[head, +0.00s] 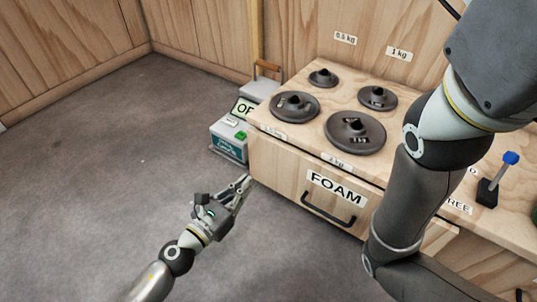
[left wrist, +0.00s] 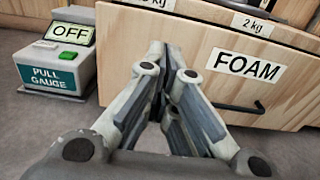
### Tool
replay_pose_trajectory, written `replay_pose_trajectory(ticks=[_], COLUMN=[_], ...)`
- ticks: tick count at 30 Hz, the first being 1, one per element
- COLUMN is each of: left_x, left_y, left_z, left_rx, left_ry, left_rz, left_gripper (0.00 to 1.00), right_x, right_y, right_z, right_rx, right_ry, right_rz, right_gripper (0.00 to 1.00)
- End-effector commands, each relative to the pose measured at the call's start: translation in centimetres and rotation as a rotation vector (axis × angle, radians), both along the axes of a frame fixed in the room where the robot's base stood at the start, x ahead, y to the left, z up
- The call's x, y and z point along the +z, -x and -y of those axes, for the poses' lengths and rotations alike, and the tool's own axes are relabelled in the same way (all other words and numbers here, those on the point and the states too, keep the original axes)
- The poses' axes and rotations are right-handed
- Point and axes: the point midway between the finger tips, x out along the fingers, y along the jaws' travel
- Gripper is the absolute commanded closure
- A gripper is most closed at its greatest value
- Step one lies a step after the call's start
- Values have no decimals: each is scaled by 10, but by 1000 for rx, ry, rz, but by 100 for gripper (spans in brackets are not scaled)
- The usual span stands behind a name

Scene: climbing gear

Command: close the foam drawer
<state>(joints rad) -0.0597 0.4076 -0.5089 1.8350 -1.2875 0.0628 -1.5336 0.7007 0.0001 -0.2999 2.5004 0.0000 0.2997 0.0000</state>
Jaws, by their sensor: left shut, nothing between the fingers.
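The foam drawer (head: 290,176) is a pale wooden front with a FOAM label and a dark bar handle (head: 329,211), under the worktop. In the left wrist view, its front (left wrist: 195,65) fills the upper right, with the handle (left wrist: 238,108) at the right. Its top edge shows there, and the front seems to stand slightly out from the worktop. My left gripper (head: 245,182) is shut and empty, pointing at the left part of the drawer front. In the left wrist view, its fingertips (left wrist: 165,54) overlap the front; I cannot tell whether they touch. My right gripper is not visible.
Several dark round weights (head: 355,133) lie on the wooden worktop (head: 320,95). A grey pull gauge box (head: 229,138) with an OFF sign stands on the floor left of the drawer. My right arm covers part of the worktop. The grey floor (head: 100,160) at the left is clear.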

Motion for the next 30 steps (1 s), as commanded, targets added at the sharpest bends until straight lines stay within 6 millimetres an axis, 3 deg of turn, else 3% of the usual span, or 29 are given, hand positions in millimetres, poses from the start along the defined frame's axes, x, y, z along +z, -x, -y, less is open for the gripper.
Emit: replay_pose_trajectory(ticks=[18, 30], left_x=[0, 0], left_y=[-83, -101], left_z=[60, 73], left_rx=[-1, -1], left_ry=[0, 1], left_rz=[1, -2], left_gripper=[100, 100], right_x=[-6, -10], right_y=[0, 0], right_z=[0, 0], right_rx=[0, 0], right_ry=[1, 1], right_rz=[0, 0], right_gripper=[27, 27])
